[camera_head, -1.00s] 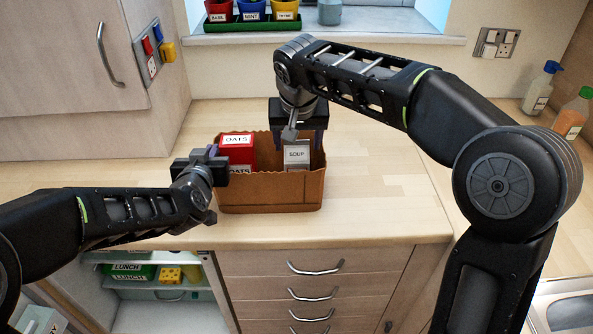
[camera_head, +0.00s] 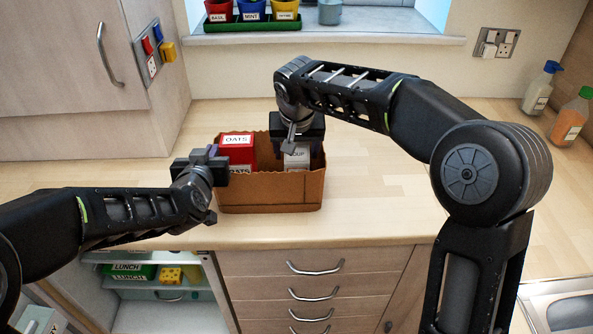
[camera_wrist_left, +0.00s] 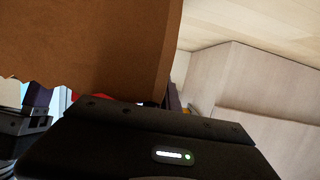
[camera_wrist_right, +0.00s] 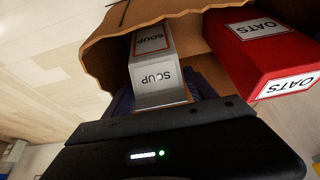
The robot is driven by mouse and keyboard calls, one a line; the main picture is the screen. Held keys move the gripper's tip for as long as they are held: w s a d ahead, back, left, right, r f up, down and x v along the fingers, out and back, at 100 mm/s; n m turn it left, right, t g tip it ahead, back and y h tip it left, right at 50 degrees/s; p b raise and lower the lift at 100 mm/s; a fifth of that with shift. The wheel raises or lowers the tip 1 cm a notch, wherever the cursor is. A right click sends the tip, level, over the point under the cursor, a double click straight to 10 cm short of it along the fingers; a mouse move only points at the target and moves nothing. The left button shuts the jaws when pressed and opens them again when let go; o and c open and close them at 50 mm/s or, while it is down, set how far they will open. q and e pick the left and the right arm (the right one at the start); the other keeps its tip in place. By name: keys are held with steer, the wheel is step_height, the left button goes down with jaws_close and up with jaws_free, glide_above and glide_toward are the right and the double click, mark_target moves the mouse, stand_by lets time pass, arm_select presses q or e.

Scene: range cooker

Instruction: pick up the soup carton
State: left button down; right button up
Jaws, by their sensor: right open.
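The soup carton (camera_head: 297,160) is a grey-white box standing in a brown paper bag (camera_head: 270,192) on the worktop. Its SOUP label shows in the right wrist view (camera_wrist_right: 152,75). My right gripper (camera_head: 298,142) is open, pointing down over the carton; in the right wrist view its dark fingers show either side of the carton's near end. In the head view it covers the carton's upper part. My left gripper (camera_head: 218,168) is at the bag's left wall; its fingertips are hidden. The bag's wall (camera_wrist_left: 90,45) fills much of the left wrist view.
A red oats box (camera_head: 237,150) stands in the bag left of the soup carton, and also shows in the right wrist view (camera_wrist_right: 262,50). Bottles (camera_head: 540,88) stand far right. The worktop right of the bag (camera_head: 375,170) is clear.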

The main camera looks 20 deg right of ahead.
jaws_close()
stand_by(0.6)
